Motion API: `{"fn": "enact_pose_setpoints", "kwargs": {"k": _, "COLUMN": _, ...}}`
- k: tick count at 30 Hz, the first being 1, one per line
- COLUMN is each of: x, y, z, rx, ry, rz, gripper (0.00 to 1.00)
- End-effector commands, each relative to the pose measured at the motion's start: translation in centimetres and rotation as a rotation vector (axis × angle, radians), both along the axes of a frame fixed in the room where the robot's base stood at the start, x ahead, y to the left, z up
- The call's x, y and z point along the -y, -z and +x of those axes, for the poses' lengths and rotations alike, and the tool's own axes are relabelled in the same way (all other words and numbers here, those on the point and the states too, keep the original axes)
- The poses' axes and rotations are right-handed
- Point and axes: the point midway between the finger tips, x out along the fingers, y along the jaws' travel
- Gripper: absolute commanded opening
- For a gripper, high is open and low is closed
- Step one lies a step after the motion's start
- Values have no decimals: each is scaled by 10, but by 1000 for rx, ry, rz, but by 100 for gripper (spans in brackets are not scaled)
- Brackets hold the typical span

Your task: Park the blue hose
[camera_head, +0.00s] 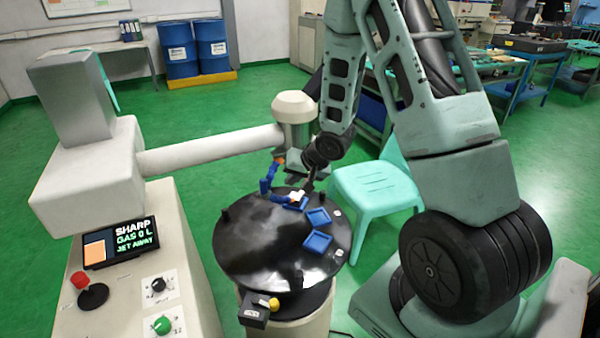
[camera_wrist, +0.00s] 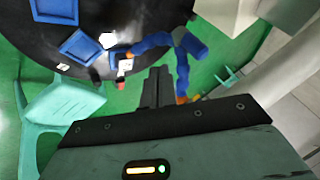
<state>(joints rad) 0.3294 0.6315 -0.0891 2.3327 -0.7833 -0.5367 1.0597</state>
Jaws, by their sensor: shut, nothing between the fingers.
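The blue hose (camera_head: 266,184) is a bent, segmented hose at the far edge of the round black table, below the machine's white head (camera_head: 295,106). An orange piece (camera_head: 279,160) shows at its upper end. In the wrist view the blue hose (camera_wrist: 183,62) curves around just beyond my fingertips, with orange at its lower end. My gripper (camera_head: 308,188) points down beside the hose, to its right. In the wrist view my gripper (camera_wrist: 158,72) has its fingers together and empty, apart from the hose in the picture. I cannot tell the exact depth gap.
Blue trays (camera_head: 318,217) (camera_head: 317,241) lie on the black table (camera_head: 245,250), near a small white piece (camera_head: 297,196). Short black posts stand at its rim. A white horizontal arm (camera_head: 210,151) spans above. A mint chair (camera_head: 376,190) stands behind right. A control console (camera_head: 120,240) is at left.

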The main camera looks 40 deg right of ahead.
Motion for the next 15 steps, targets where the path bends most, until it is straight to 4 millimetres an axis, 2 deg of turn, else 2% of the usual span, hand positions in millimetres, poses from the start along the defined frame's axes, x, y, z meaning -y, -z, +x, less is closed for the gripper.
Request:
{"fn": "enact_pose_setpoints", "kwargs": {"k": 2, "x": -3, "y": 13, "z": 8, "rx": -4, "ry": -3, "rz": 0, "gripper": 0}}
{"fn": "enact_pose_setpoints", "kwargs": {"k": 9, "x": -25, "y": 9, "z": 30, "rx": 1, "ry": -2, "rz": -1, "gripper": 0}}
{"fn": "enact_pose_setpoints", "kwargs": {"k": 15, "x": -31, "y": 10, "z": 35, "rx": 0, "ry": -1, "rz": -1, "gripper": 0}}
